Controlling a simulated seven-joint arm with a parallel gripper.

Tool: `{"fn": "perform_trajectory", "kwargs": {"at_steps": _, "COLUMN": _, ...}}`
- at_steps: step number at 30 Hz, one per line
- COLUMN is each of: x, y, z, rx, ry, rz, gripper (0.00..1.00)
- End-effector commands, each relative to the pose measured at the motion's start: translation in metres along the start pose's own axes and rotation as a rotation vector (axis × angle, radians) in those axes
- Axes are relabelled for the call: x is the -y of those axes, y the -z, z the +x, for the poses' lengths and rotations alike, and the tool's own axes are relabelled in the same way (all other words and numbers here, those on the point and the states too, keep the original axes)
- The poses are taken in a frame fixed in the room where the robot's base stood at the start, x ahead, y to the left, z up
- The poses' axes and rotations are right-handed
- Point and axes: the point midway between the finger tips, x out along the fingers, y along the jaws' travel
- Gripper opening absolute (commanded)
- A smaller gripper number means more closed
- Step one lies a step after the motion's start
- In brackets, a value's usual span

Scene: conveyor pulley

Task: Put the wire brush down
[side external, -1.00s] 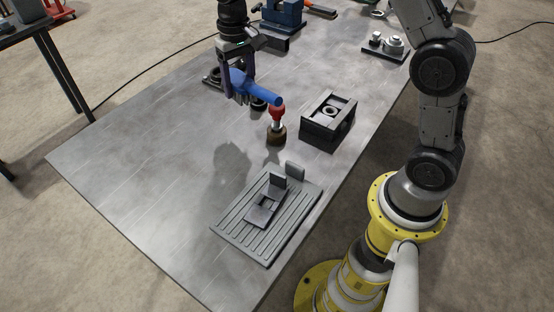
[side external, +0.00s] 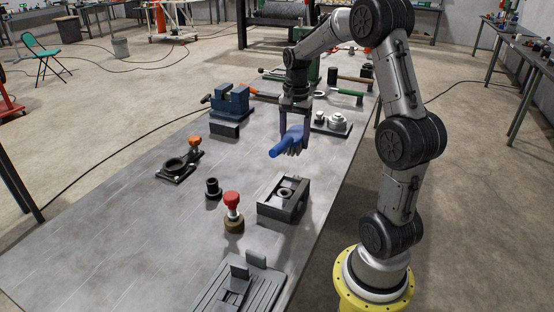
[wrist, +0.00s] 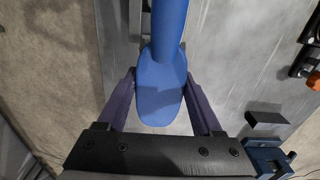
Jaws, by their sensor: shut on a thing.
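The wire brush (side external: 276,150) is a blue, long-handled tool; its bristles cannot be made out clearly. My gripper (side external: 294,129) points down and is shut on it. In the wrist view the blue brush (wrist: 163,75) lies between the two dark purple fingers of my gripper (wrist: 162,98), with its broad rounded end toward the wrist. The brush is over the grey metal table (side external: 120,220), behind the black square block (side external: 284,199). I cannot tell whether it touches the tabletop.
A plate with round metal parts (side external: 332,123) is right of my gripper. A blue vice (side external: 230,101) stands to the left. The tabletop's left front is clear.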

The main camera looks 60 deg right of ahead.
Motion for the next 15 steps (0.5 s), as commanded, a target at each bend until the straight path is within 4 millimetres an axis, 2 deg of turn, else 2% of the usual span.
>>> {"fn": "perform_trajectory", "kwargs": {"at_steps": 2, "x": -0.002, "y": 0.006, "z": 0.001, "rx": 0.000, "ry": 0.000, "rz": 0.024, "gripper": 0.07}}
{"fn": "perform_trajectory", "kwargs": {"at_steps": 5, "x": 0.007, "y": 0.016, "z": 0.008, "rx": 0.001, "ry": 0.000, "rz": 0.032, "gripper": 0.07}}
{"fn": "perform_trajectory", "kwargs": {"at_steps": 15, "x": 0.060, "y": 0.065, "z": 0.041, "rx": 0.001, "ry": -0.001, "rz": 0.028, "gripper": 0.07}}
